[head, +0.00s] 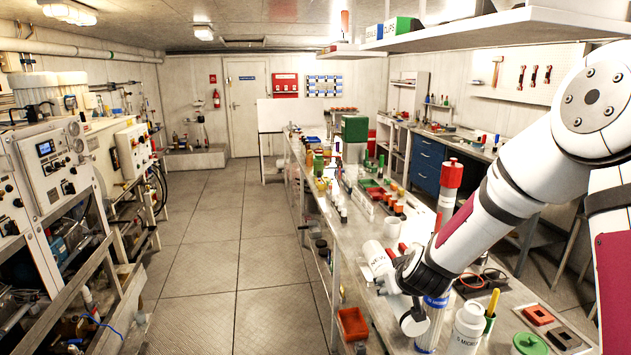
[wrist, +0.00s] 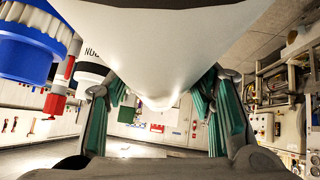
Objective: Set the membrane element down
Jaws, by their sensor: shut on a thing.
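In the wrist view, a smooth white body (wrist: 165,40) fills the top centre, very close, between the green-padded fingers of my gripper (wrist: 165,105). The finger contact is partly hidden by this white body. In the head view, the element appears clear of the bench top (head: 352,240); its far end and underside are hidden.
A white lettered jar (head: 467,328) and a tall red-topped tube (head: 450,174) stand near my arm. Bottles and small trays crowd the bench farther back. The aisle floor (head: 230,265) is clear.

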